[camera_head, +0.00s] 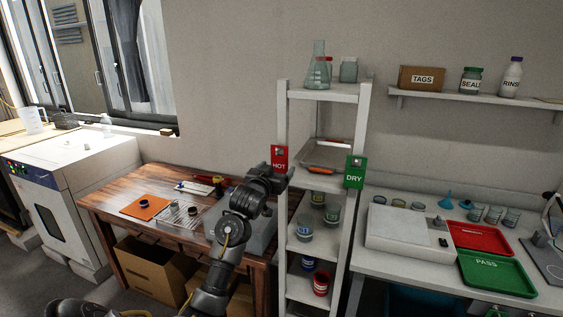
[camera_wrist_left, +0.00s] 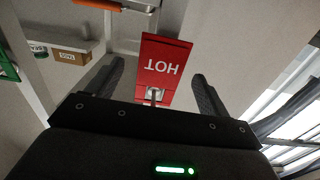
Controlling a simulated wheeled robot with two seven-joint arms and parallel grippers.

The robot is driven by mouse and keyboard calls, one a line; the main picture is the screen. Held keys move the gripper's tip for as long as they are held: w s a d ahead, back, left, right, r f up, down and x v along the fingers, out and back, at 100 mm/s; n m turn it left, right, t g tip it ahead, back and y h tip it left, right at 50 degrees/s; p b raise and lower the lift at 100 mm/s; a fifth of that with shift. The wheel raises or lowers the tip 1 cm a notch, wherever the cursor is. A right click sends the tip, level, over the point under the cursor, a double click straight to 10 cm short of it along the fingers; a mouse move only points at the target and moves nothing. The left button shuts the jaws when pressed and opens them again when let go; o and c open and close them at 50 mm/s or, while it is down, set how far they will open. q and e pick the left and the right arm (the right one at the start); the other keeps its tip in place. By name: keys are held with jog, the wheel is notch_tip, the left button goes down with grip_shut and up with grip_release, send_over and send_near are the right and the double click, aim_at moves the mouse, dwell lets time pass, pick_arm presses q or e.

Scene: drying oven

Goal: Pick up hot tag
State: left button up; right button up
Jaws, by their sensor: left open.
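The red HOT tag (camera_head: 279,156) hangs on the left front post of the white shelf rack (camera_head: 284,120). My left gripper (camera_head: 280,174) is at the tag's lower part in the head view and partly covers it. In the left wrist view the HOT tag (camera_wrist_left: 166,62) appears upside down between the two spread fingers of my left gripper (camera_wrist_left: 158,85). The fingers are open, with a gap on each side of the tag. A small light-coloured fitting (camera_wrist_left: 154,94) shows at the tag's end nearest the gripper. My right gripper is not in view.
A green DRY tag (camera_head: 355,172) hangs on the rack's right post. A wooden table (camera_head: 160,178) is left of the rack. A bench with a green PASS tray (camera_head: 495,272) is right.

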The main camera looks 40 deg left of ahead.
aim_at(279, 164)
pick_arm(q)
jog(key=shift+w+a, duration=0.15)
jog(key=shift+w, duration=0.05)
jog(key=shift+w+r, duration=0.1)
jog(key=shift+w, duration=0.1)
jog(key=p+x, duration=0.2)
jog(key=x, duration=0.2)
jog(key=shift+w+a, duration=0.1)
jog(key=shift+a, duration=0.05)
jog(key=shift+w, duration=0.25)
jog(key=shift+s, duration=0.1)
jog(key=c, duration=1.1)
